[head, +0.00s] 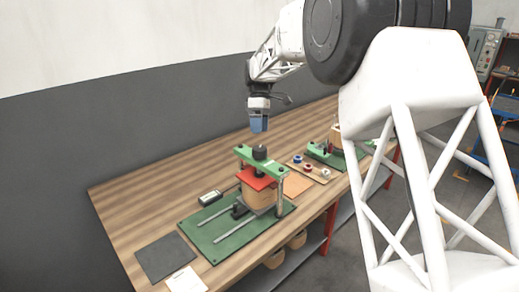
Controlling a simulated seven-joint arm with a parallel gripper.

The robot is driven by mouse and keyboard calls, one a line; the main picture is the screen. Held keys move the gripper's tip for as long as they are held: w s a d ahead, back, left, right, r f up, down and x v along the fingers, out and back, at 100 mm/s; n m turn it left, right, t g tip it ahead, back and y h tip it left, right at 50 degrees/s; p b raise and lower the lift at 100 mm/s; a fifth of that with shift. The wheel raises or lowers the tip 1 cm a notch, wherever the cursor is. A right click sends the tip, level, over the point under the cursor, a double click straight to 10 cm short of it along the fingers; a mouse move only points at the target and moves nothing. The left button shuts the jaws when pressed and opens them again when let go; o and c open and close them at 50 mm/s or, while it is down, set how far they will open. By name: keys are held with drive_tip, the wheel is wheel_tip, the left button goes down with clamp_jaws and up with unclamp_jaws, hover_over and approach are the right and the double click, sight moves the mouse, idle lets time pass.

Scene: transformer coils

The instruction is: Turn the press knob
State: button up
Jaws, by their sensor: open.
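The press (273,168) stands on a green base plate (215,237) on the wooden workbench. It has a green crossbar, a red plate and a tan block under the plate. The black press knob (260,152) sits upright on top of the crossbar. My gripper (258,127) has blue fingers pointing down. It is above the knob, apart from it, with a small gap between. The fingers are small in this view and nothing shows held between them.
A second green fixture (325,156) stands further back right. Beside the press lie a board with small coloured spools (308,167) and a small meter-like box (209,197). A dark mat (165,257) and a white paper (185,280) lie at the near end. The bench's left rear is clear.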

sight(260, 148)
drive_tip(key=m, duration=1.5)
drive_tip(key=shift+f, duration=0.1)
drive_tip(key=shift+x, duration=3.75)
drive_tip(key=shift+c, duration=0.3)
drive_tip(key=c, duration=0.9)
drive_tip(key=shift+o, duration=0.2)
drive_tip(key=shift+n, duration=0.4)
